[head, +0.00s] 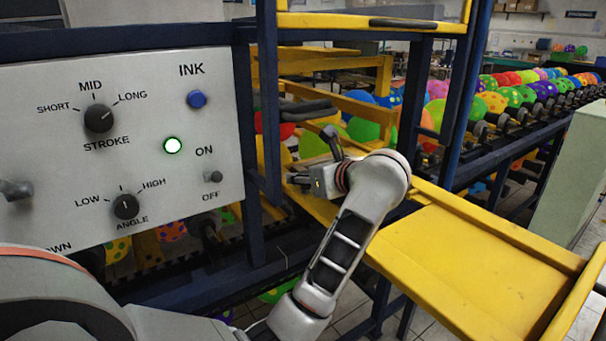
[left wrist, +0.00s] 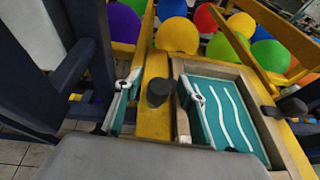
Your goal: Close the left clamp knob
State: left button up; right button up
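A dark cylindrical clamp knob (left wrist: 159,92) stands on a yellow beam in the middle of the left wrist view. A second dark knob (left wrist: 292,105) is at the right of that view, past a teal panel (left wrist: 242,118) with white wavy lines in a pale frame. My left gripper (left wrist: 160,104) is open, with one finger on each side of the first knob and a visible gap to both. In the head view my left gripper (head: 318,178) is beside the yellow frame, partly hidden by its own wrist. My right gripper is not in view.
A dark blue post (head: 262,110) is close to the gripper's left. A yellow tray (head: 480,260) lies to the right. Balloons (head: 495,102) line the conveyor behind.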

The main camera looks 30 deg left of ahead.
pick_arm(q)
jog(key=shift+d, duration=0.1)
jog(key=shift+r, duration=0.1)
jog(key=shift+c, duration=1.2)
jog(key=c, duration=0.9)
jog(key=shift+s+f+m+t+h+b, duration=0.1)
jog(key=shift+f+m+t+h+b, duration=0.15)
jog(key=shift+m+t+h+b, duration=0.6)
jog(key=shift+r+m+t+h+b, duration=0.2)
jog(key=shift+m+t+h+b, duration=0.45)
jog(key=shift+m+t, duration=0.75)
jog(key=o, duration=1.1)
jog(key=shift+o, duration=0.2)
